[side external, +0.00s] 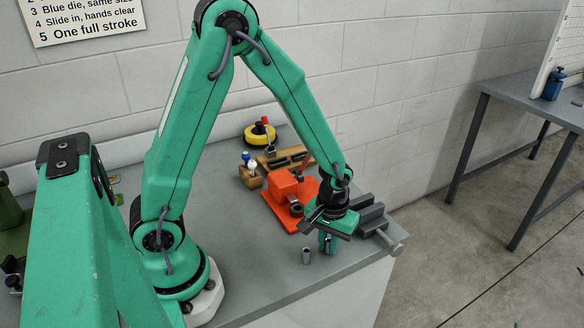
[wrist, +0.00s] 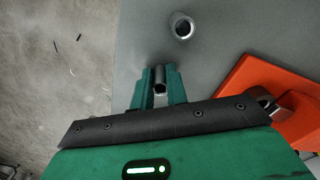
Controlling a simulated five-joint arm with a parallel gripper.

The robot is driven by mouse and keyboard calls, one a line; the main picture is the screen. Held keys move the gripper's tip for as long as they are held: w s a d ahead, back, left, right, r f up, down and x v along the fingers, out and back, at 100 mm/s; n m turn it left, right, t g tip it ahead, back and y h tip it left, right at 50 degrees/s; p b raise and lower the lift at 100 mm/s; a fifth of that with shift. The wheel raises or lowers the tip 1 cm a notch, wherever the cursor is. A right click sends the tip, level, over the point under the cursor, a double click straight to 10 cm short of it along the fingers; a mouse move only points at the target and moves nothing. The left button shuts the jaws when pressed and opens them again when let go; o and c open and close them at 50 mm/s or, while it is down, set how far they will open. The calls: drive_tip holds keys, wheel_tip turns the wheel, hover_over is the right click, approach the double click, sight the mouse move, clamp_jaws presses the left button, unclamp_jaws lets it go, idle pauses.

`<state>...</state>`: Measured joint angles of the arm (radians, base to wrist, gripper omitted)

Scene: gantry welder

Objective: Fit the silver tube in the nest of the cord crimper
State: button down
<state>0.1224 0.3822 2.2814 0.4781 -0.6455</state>
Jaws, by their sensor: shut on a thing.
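My gripper (side external: 328,245) is shut on a short silver tube (wrist: 160,77), seen between the two green fingers in the wrist view. The gripper points down above the bench's front part, to the right of the orange crimper. The orange cord crimper (side external: 283,187) stands on an orange base plate with a dark round part facing the front; its base also shows at the right of the wrist view (wrist: 262,86). My wrist partly covers its right side, and I cannot make out the nest. Another silver tube (side external: 307,256) stands upright on the bench, apart from the gripper; its open top shows in the wrist view (wrist: 182,26).
A grey vise (side external: 372,217) sits at the bench's right edge, close behind the gripper. A wooden rack (side external: 284,159), a small block with bottles (side external: 250,176) and a yellow coil (side external: 259,134) stand behind the crimper. The grey bench (side external: 262,260) is clear in front.

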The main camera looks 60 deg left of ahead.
sight(327, 252)
drive_tip(key=c, duration=1.4)
unclamp_jaws()
drive_tip(key=shift+r, duration=3.9)
drive_tip(key=shift+r, duration=0.1)
